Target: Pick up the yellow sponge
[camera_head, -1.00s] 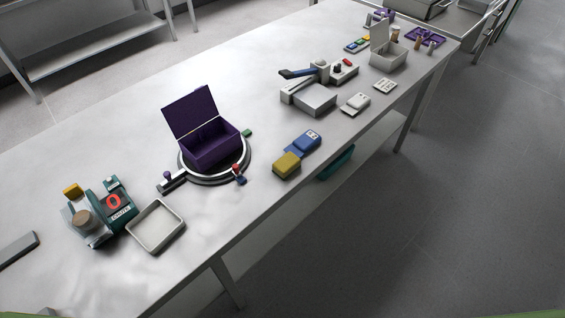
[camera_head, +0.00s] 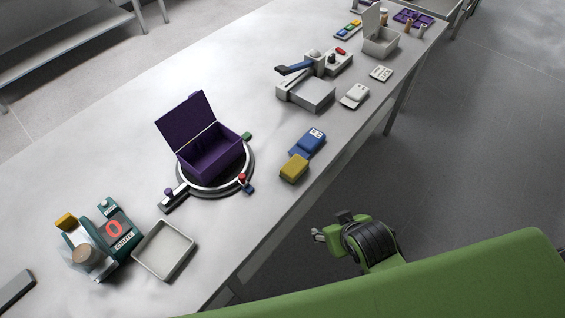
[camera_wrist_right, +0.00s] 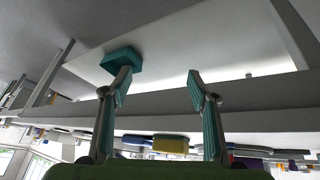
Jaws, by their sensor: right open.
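The yellow sponge (camera_head: 294,168) lies on the table near its front edge, against or just beside a blue block with a white label (camera_head: 308,142). My right gripper (camera_head: 319,235) is beyond the table's front edge, apart from the sponge, with its fingers small in the head view. In the right wrist view my right gripper (camera_wrist_right: 158,80) is open with nothing between its fingers. A yellow block, apparently the sponge (camera_wrist_right: 171,144), shows past the table edge there. My left gripper is in neither view.
An open purple box (camera_head: 212,150) stands on a round base left of the sponge. A shallow grey tray (camera_head: 164,270) and a teal device (camera_head: 100,245) are nearer. The table's front edge (camera_wrist_right: 190,124) lies between gripper and sponge.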

